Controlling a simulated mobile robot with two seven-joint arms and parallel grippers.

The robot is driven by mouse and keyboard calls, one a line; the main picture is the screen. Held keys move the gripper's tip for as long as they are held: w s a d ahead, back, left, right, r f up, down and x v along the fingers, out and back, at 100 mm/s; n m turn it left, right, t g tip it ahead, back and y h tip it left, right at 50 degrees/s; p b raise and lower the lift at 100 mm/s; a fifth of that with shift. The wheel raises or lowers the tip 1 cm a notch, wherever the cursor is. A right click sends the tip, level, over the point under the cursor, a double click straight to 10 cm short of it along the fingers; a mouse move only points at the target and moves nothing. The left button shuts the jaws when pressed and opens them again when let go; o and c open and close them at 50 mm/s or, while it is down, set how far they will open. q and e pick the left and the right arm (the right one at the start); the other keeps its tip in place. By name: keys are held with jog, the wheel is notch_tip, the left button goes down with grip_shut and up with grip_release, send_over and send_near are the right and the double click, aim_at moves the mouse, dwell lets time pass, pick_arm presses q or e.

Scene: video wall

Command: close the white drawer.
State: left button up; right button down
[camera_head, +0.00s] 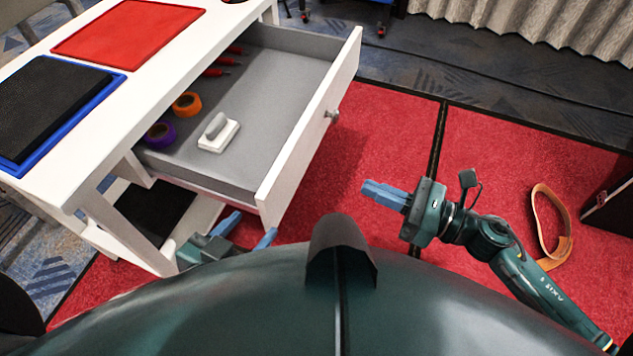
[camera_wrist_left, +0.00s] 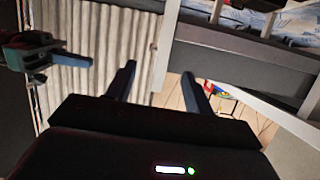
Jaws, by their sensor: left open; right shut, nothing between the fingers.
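The white drawer (camera_head: 318,120) is pulled far out of the white table (camera_head: 160,62) in the head view. Inside lie an orange tape roll (camera_head: 186,104), a purple tape roll (camera_head: 160,134), a white block with a handle (camera_head: 218,135) and several red tools (camera_head: 222,66). My left gripper (camera_head: 250,231) is open and empty, low by the drawer's near corner; whether it touches is unclear. Its fingers also show in the left wrist view (camera_wrist_left: 160,85). My right gripper (camera_head: 372,195) is shut and empty, right of the drawer front and apart from it.
On the tabletop lie a red mat (camera_head: 128,38) and a black mat in a blue tray (camera_head: 45,105). The red carpet (camera_head: 390,130) right of the drawer is clear. An orange strap loop (camera_head: 552,228) lies at the right. A pleated curtain (camera_head: 540,25) hangs behind.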

jog(key=f+n+g, duration=0.1)
jog(key=f+n, duration=0.1)
jog(key=n, duration=0.1)
send_near(287, 169)
jog(key=shift+g, duration=0.3)
jog(key=x, duration=0.7)
jog(key=shift+w+d+p, duration=0.15)
jog(key=shift+p, duration=0.2)
